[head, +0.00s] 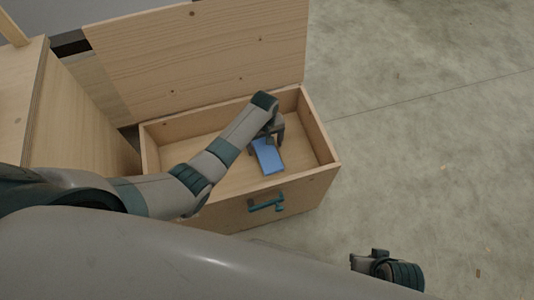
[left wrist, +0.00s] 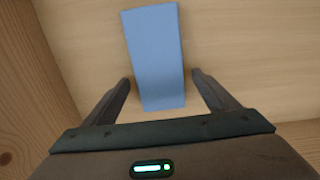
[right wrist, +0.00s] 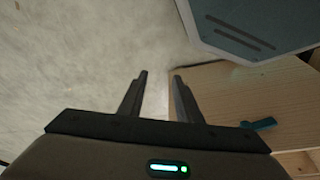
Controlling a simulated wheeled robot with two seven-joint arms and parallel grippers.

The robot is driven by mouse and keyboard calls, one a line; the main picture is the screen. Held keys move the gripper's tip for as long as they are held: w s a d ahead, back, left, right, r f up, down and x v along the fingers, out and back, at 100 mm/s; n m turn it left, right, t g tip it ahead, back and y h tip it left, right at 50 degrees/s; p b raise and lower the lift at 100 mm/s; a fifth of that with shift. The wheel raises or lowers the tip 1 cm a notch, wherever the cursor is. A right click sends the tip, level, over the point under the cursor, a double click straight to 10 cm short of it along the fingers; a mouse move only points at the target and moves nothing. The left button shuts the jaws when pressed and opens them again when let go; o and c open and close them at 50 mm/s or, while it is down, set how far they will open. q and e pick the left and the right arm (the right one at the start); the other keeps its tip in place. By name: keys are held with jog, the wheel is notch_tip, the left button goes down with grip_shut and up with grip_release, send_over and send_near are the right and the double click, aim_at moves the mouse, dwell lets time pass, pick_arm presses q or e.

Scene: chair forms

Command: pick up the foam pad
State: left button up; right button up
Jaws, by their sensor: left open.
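The foam pad (head: 268,157) is a flat blue rectangle lying on the floor of an open wooden chest (head: 329,158). My left gripper (head: 272,140) is down inside the chest at the pad's far end. In the left wrist view the pad (left wrist: 155,55) has its near end between the two open fingers of the left gripper (left wrist: 160,88), with a gap on each side. My right gripper (right wrist: 159,75) is outside the chest, with its fingers apart and nothing between them. In the head view the right gripper (head: 370,258) is low at the right, over the concrete floor.
The chest's lid (head: 200,60) stands raised at the back. A teal handle (head: 266,204) is on its front wall. A wooden cabinet (head: 75,110) stands close on the left. The concrete floor (head: 430,130) on the right is clear.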

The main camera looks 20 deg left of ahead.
aim_at(265, 147)
pick_arm(q)
jog(key=c, duration=1.1)
